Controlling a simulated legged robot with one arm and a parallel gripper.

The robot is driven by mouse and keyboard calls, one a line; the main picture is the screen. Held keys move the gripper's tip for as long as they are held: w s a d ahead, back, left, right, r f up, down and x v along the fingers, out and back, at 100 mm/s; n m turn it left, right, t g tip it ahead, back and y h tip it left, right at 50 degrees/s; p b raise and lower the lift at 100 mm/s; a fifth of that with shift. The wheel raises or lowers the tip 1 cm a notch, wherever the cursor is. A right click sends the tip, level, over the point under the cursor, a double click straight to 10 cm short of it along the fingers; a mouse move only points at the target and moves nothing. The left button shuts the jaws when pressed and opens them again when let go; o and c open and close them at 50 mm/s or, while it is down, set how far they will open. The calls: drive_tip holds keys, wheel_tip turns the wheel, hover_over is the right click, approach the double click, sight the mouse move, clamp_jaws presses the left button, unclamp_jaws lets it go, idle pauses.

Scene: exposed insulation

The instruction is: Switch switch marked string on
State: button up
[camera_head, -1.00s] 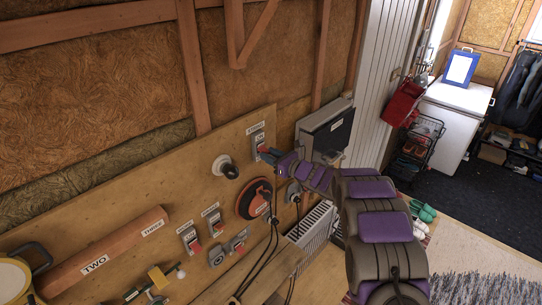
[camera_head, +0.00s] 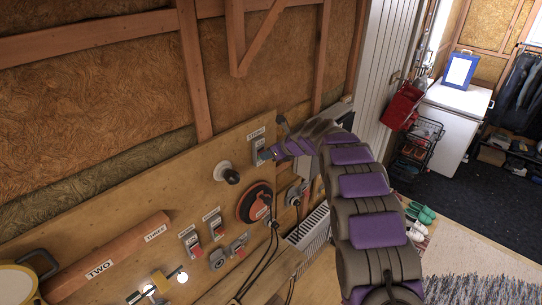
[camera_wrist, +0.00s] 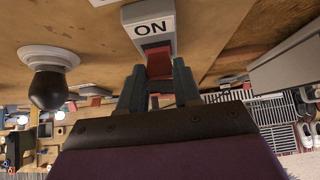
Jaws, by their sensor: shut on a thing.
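The switch marked STRING (camera_head: 258,146) is a grey box near the top right of the wooden panel. In the wrist view its red lever (camera_wrist: 159,63) shows below a white ON label (camera_wrist: 154,29). My gripper (camera_wrist: 158,80) is shut on this lever, with one dark finger on each side. In the head view my gripper (camera_head: 268,154) reaches the switch from the right, and the lever is hidden by the fingers.
A black knob on a white base (camera_head: 227,173) and a round orange reel (camera_head: 254,203) are close by. Lit bulbs (camera_head: 182,277) show at the panel's bottom. A grey box (camera_head: 342,116) is behind my arm.

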drive_tip(key=shift+w+a+r+g+h, duration=0.15)
drive_tip(key=shift+r+g+h, duration=0.15)
drive_tip(key=shift+g+h, duration=0.2)
idle(0.5)
drive_tip(key=o, duration=0.7)
drive_tip(key=shift+c, duration=0.2)
drive_tip(key=o, duration=0.4)
drive_tip(key=shift+w+a+f, duration=0.2)
drive_tip(key=shift+w, duration=0.1)
drive_tip(key=shift+s+r, duration=0.15)
drive_tip(key=shift+s, duration=0.1)
drive_tip(key=b+v, duration=0.2)
drive_tip(key=v, duration=1.5)
drive_tip(key=shift+r+b, duration=0.2)
drive_tip(key=shift+b, duration=0.1)
drive_tip(key=shift+a, duration=0.15)
